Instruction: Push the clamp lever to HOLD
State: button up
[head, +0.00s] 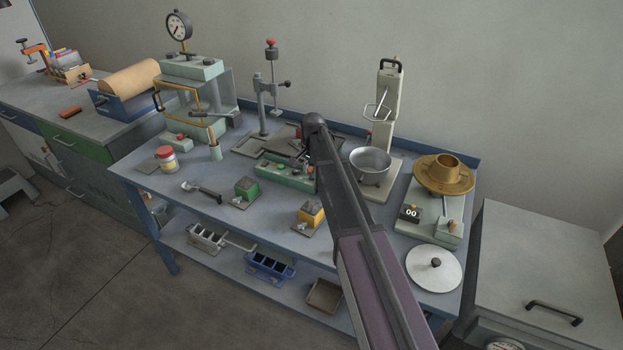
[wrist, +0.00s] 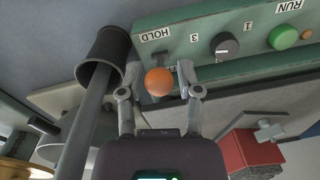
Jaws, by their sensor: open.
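The clamp lever ends in an orange ball knob (wrist: 159,82) in the wrist view, in front of a dark slot beside the HOLD label (wrist: 155,35). The label is on a green control box (wrist: 255,22), which also stands mid-bench in the head view (head: 285,172). My gripper (wrist: 159,74) is open, with one finger on each side of the knob; small gaps seem to show, but contact is unclear. In the head view my arm comes from the lower right to the box, and the lever is not clear there. I cannot tell the lever's setting.
A dark cylinder with a grey rod (wrist: 103,58) is close left of my fingers. The box also has a black dial (wrist: 224,45) and a green RUN button (wrist: 283,37). A metal bowl (head: 371,166) stands right of my arm; a red-knobbed stand (head: 262,105) is behind the box.

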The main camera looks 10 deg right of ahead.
jog(key=shift+f+b, duration=0.45)
jog(key=shift+f, duration=0.2)
